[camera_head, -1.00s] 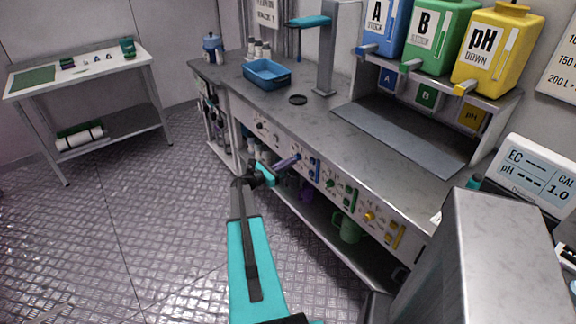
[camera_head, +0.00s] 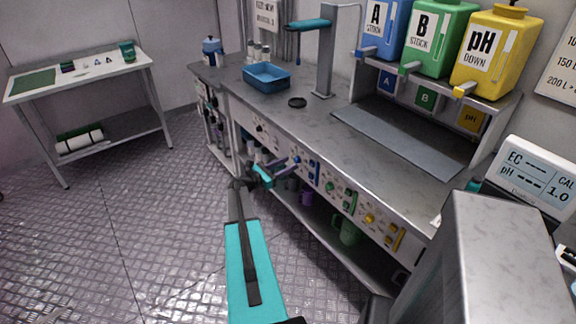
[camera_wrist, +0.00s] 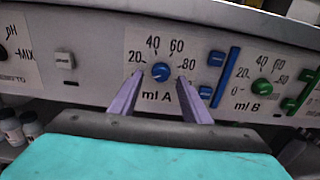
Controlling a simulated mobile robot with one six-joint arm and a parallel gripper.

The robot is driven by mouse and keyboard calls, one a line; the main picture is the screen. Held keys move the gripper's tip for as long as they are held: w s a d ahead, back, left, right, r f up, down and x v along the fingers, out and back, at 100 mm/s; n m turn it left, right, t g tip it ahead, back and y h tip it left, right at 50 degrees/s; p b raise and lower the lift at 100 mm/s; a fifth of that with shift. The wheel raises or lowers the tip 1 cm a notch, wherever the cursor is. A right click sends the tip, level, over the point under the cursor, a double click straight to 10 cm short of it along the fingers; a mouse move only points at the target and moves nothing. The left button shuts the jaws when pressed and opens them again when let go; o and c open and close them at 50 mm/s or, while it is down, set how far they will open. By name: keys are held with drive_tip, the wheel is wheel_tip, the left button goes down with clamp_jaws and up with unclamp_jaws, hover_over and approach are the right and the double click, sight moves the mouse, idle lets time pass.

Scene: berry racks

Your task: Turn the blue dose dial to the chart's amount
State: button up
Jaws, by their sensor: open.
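The blue dose dial (camera_wrist: 161,72) sits on the counter's front panel above the label "ml A", inside a printed scale with 20, 40, 60 and 80. Its exact setting is too small to read. My gripper (camera_wrist: 157,82) is open in the wrist view, with one purple finger on each side of the dial; I cannot tell whether they touch it. In the head view my gripper (camera_head: 280,165) is at the panel beside the blue controls. The dosing chart (camera_head: 562,75) is partly in view at the right wall, cut off by the frame edge.
A blue slider (camera_wrist: 226,77) and blue button (camera_wrist: 216,58) are right of the dial. A green dial (camera_wrist: 262,88) marked "ml B" lies further right. A white switch (camera_wrist: 64,61) is to the left. Blue, green and yellow tanks (camera_head: 497,50) stand above the counter.

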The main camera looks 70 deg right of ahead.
drive_tip(key=b+v, duration=0.1)
drive_tip(key=v, duration=1.3)
drive_tip(key=shift+a+f, duration=0.15)
drive_tip(key=shift+a, duration=0.15)
idle(1.6)
drive_tip(key=shift+w, duration=0.1)
idle(0.4)
drive_tip(key=b+v, duration=0.3)
drive_tip(key=v, duration=1)
drive_tip(key=shift+w+a, duration=0.2)
drive_tip(key=shift+a, duration=0.1)
drive_tip(key=shift+a+f, duration=0.1)
drive_tip(key=s+a+f+m+t+y, duration=0.2)
drive_tip(key=a+f+y, duration=0.2)
drive_tip(key=a+f, duration=0.85)
drive_tip(key=s+a+f+m+t+y, duration=0.25)
drive_tip(key=a+f, duration=0.75)
drive_tip(key=a, duration=0.5)
drive_tip(key=s+a+f+m+y, duration=0.2)
drive_tip(key=s+a, duration=0.2)
drive_tip(key=a, duration=0.5)
drive_tip(key=s+a+f+m+y, duration=0.2)
drive_tip(key=s+a+f+y, duration=0.1)
drive_tip(key=a, duration=0.7)
drive_tip(key=s+a+f+m+y, duration=0.2)
drive_tip(key=s+a, duration=0.3)
drive_tip(key=a, duration=0.4)
drive_tip(key=shift+s+a+f+m+y, duration=0.2)
drive_tip(key=shift+s+a+m+y, duration=0.15)
drive_tip(key=shift+y, duration=0.4)
